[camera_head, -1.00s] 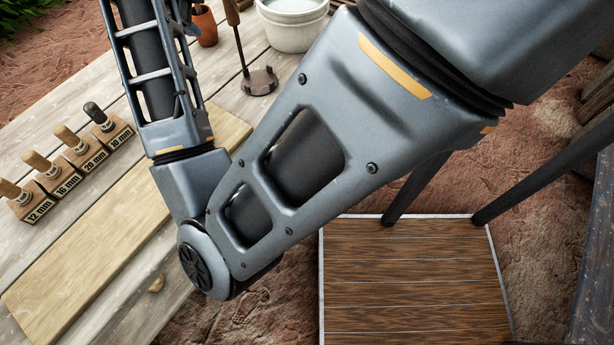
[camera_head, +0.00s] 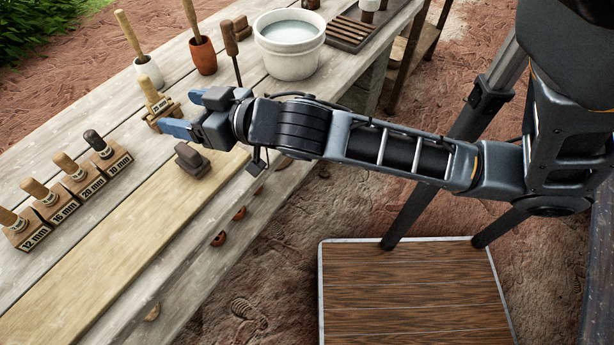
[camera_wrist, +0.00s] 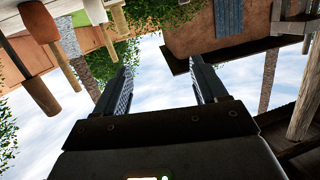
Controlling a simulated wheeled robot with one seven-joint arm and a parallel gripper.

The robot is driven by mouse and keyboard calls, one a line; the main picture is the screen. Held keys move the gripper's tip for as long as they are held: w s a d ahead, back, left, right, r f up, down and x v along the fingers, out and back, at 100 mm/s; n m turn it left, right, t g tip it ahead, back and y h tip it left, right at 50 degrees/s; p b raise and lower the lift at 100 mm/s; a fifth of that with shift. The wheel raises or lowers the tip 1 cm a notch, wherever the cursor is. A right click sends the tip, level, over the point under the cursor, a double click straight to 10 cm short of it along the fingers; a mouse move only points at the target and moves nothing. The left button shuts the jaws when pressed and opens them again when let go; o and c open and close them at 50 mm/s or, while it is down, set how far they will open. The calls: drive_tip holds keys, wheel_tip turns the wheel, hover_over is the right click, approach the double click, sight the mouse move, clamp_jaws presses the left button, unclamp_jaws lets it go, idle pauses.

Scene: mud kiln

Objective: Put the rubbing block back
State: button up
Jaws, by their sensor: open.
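A dark brown block with a raised grip, which looks like the rubbing block (camera_head: 192,161), rests on the far end of the pale wooden board (camera_head: 120,222) in the head view. My gripper (camera_head: 178,111) is open, with its blue fingers pointing left, just beyond the block in the picture. I cannot tell its height above the table. A stamp marked 25 mm (camera_head: 157,104) shows close to the fingertips, and I cannot tell whether they touch. In the wrist view my gripper (camera_wrist: 160,88) is open with nothing between its fingers; the block is not seen there.
Several wooden-handled size stamps (camera_head: 75,180) stand in a row left of the board. A white water pot (camera_head: 290,45), an orange cup (camera_head: 203,55) and a small brown block (camera_head: 242,27) stand farther back. A slatted rack (camera_head: 352,32) lies right of the pot.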

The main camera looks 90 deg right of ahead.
drive_tip(key=s+a+f+n+y, duration=0.1)
drive_tip(key=s+a+n+y, duration=0.4)
drive_tip(key=s+a, duration=1.3)
drive_tip(key=shift+s+a+f+y, duration=0.15)
drive_tip(key=shift+s+a+y, duration=0.2)
drive_tip(key=shift+s+y, duration=0.25)
